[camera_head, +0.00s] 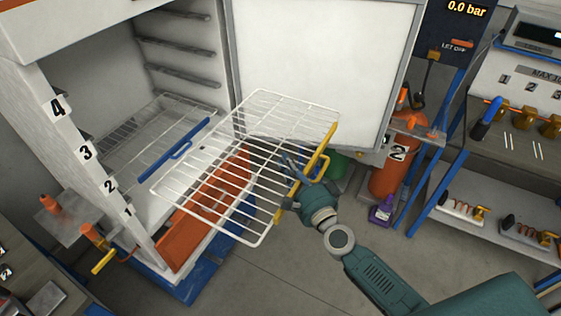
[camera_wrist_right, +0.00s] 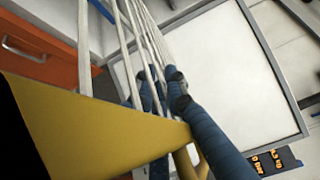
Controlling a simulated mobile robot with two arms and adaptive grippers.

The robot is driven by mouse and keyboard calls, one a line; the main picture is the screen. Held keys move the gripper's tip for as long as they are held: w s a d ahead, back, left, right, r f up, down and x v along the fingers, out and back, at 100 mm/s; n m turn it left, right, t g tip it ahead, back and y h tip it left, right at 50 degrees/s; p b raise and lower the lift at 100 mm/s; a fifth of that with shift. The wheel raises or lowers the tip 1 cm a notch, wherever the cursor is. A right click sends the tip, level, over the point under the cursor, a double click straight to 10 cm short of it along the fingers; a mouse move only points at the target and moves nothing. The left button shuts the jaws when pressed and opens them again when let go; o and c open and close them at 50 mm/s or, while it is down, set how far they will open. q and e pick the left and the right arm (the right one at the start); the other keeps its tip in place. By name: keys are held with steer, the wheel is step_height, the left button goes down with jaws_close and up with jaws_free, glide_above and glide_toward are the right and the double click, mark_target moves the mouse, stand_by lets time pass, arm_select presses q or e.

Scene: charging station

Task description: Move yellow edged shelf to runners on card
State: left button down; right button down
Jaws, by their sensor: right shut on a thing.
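My right gripper (camera_head: 297,178) is shut on the yellow-edged shelf, a white wire rack (camera_head: 200,222) with a yellow bar (camera_head: 326,143) along its right side. The shelf is held tilted in the air in front of the open cabinet, apart from the runners as far as I can see. In the right wrist view the blue fingers (camera_wrist_right: 172,88) reach among the wires beside the yellow bar (camera_wrist_right: 90,125). My left gripper is out of view.
A blue-edged wire shelf (camera_head: 165,158) sits low inside the cabinet. The cabinet door (camera_head: 320,60) stands open behind the held shelf. An orange drawer front (camera_head: 180,235) lies below. An orange cylinder (camera_head: 388,178) stands right of the door. The upper cabinet space is clear.

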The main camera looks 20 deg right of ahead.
mark_target(303, 168)
steer(key=shift+s+d+b, duration=0.45)
steer(key=shift+s+d, duration=1.2)
steer(key=shift+d, duration=0.05)
steer(key=s+d+b, duration=0.5)
steer(key=s+d, duration=1.4)
steer(key=shift+r+b, duration=0.15)
steer(key=shift+b, duration=0.15)
stand_by(0.5)
